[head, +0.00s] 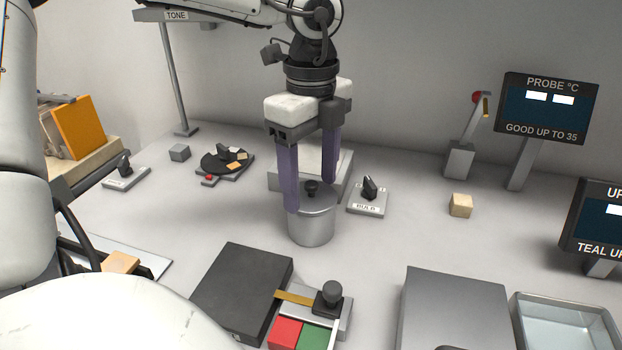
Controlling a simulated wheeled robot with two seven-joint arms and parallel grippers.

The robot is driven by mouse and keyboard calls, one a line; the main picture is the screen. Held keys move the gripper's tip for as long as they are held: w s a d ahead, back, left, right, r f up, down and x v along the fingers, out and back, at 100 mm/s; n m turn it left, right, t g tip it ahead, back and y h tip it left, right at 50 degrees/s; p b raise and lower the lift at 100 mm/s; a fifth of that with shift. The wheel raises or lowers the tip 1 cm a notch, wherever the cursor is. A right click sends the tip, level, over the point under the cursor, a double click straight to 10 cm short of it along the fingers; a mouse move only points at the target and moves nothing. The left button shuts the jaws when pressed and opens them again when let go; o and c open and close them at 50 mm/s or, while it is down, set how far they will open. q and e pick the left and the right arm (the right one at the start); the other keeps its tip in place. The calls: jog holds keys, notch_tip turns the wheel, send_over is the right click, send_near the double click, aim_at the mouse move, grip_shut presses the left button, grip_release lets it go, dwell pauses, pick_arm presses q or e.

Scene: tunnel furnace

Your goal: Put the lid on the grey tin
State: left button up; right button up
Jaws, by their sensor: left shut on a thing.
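The grey tin (311,231) stands upright on the pale bench near the middle of the head view. The lid (318,200), a round grey disc with a black knob, is at the tin's mouth. I cannot tell whether it is fully seated or slightly above the rim. My left gripper (309,195) points down over the tin, its two purple fingers on either side of the knob, shut on the lid. The near finger hides part of the lid's left edge. My right gripper is not in view.
A pale block (348,164) stands close behind the tin and a labelled switch (369,190) to its right. A dark box (243,292) and a black-knobbed lever (329,297) lie in front. A small tan cube (461,205) sits right, with clear bench around it.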

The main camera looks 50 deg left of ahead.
pick_arm(q)
jog(key=shift+b, duration=0.4)
dwell(1.0)
jog(key=o, duration=1.5)
jog(key=shift+f, duration=0.1)
jog(key=shift+r+p, duration=2)
jog(key=shift+r, duration=1.55)
grip_shut()
